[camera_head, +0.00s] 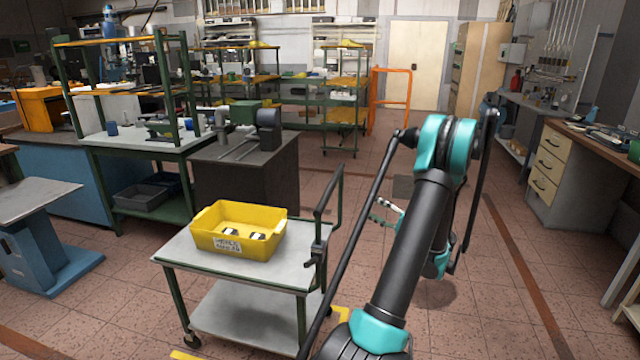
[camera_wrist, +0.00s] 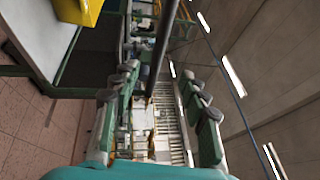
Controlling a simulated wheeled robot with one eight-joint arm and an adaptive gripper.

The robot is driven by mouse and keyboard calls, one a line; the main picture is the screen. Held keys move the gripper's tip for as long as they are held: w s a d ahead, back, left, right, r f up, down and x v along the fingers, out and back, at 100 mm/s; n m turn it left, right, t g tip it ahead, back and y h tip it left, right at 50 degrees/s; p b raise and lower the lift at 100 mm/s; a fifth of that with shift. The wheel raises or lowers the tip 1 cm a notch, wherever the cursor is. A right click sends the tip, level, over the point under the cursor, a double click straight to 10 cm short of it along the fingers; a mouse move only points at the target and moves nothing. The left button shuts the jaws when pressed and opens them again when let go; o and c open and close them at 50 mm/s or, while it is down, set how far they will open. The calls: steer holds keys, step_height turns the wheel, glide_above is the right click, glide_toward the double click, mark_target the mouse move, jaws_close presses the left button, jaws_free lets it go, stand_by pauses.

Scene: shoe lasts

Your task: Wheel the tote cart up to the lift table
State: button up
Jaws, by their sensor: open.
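The tote cart (camera_head: 188,252) has a pale grey top, a lower shelf, green legs and casters. A yellow tote (camera_head: 235,243) with a label and small dark and white items stands on it. The cart's dark handle (camera_head: 329,193) rises at its right end. The lift table (camera_head: 30,198), grey-topped on a blue base, stands apart at the left edge. My gripper (camera_head: 385,211) is right of the handle, partly hidden by my arm. In the wrist view my gripper (camera_wrist: 160,95) is open, with a dark bar (camera_wrist: 160,55), apparently the handle, showing between its fingers; contact is unclear.
A dark cabinet (camera_head: 245,172) and a green-framed workbench (camera_head: 140,145) stand behind the cart. Bare tiled floor lies between cart and lift table. Yellow floor marks (camera_head: 185,354) show by the cart. A drawer bench (camera_head: 550,165) stands at right.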

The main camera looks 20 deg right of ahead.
mark_target(332, 186)
steer(key=x, duration=1.8)
steer(key=shift+w, duration=0.1)
steer(key=shift+c, duration=0.2)
jaws_close()
